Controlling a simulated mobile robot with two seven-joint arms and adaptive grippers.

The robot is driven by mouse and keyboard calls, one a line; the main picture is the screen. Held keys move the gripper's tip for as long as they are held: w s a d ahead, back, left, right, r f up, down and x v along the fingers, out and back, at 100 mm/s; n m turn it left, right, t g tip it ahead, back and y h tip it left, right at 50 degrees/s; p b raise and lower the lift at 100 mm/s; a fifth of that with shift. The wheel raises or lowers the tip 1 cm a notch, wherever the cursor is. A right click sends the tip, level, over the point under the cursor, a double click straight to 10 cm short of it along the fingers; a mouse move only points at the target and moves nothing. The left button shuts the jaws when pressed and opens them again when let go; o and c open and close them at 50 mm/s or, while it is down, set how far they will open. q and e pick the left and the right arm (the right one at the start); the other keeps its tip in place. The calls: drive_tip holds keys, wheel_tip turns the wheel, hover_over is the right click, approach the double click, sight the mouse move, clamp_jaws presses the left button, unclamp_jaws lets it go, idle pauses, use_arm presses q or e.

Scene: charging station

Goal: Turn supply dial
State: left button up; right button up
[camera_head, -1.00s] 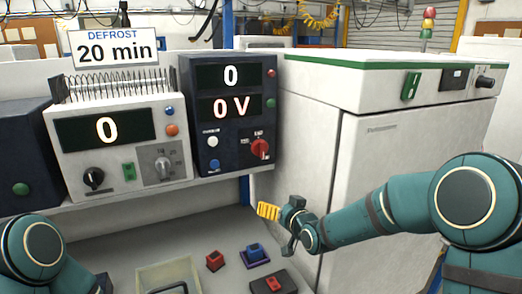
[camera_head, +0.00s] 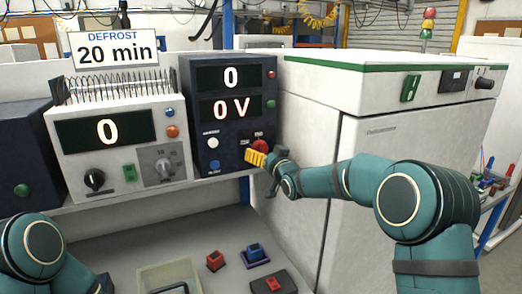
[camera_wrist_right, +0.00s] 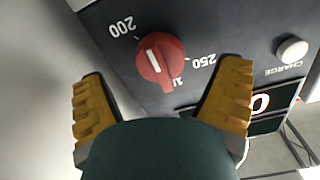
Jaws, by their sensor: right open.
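The supply dial (camera_head: 260,146) is a red round knob low on the right of the dark supply unit (camera_head: 198,118). The unit's displays read 0 and 0 V. In the right wrist view the red dial (camera_wrist_right: 160,60) has a white pointer line, with 200 and 250 marked around it. My right gripper (camera_head: 256,158) is just in front of the dial and partly covers it in the head view. Its yellow fingers (camera_wrist_right: 162,100) are apart and empty, with the dial ahead between them, seemingly not touched. My left arm shows at lower left, its gripper out of frame.
A defrost unit (camera_head: 62,165) with a 20 min sign (camera_head: 115,48) stands left of the supply. A white cabinet (camera_head: 375,180) stands close on the right. Below are a tray (camera_head: 150,275), a red block (camera_head: 215,261) and a blue block (camera_head: 254,252).

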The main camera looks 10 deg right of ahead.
sight(263, 152)
drive_tip(key=shift+x, duration=1.65)
drive_tip(key=c, duration=1.2)
